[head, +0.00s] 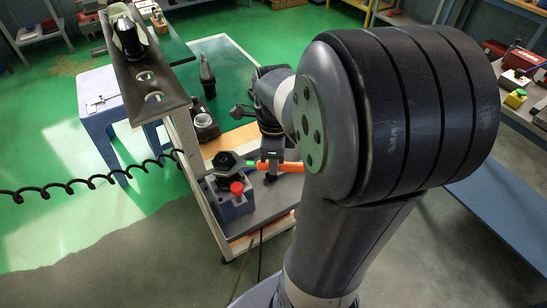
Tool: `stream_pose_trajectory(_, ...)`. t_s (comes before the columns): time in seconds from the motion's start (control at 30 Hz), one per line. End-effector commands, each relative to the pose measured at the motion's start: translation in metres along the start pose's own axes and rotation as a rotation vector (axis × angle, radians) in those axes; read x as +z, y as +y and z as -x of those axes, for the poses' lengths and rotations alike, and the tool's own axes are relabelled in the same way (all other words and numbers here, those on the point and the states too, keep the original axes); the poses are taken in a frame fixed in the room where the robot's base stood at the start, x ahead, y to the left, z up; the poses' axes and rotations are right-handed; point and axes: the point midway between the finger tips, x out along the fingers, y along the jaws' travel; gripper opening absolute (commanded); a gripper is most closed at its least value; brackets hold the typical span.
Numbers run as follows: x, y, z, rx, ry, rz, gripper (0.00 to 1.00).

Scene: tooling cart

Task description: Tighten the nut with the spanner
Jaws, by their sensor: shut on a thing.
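The spanner (289,167) shows as an orange handle lying roughly level across the cart top, its right end running behind my arm. My gripper (270,164) is shut on the spanner near the left end of the orange part. A dark six-sided piece (228,161), which looks like the nut, sits on top of a blue-grey block fixture (231,205) just left of my gripper. A small green patch (250,163) shows between the dark piece and my gripper. The spanner's jaw is too small and dark to make out, so I cannot tell whether it is around the nut.
A red knob (237,188) stands on the fixture's front. A dark tool holder (209,75) and a black round part (205,127) stand behind on the cart. A slanted metal rack (150,88) and a coiled black cable (95,183) are at left. My arm hides much at right.

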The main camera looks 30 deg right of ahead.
Motion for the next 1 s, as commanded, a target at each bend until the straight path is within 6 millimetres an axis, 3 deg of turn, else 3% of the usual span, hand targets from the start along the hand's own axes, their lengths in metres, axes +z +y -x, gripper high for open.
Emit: stream_pose_trajectory(1.0, -0.053, -0.001, 0.001, 0.000, 0.004, -0.002, 0.00)
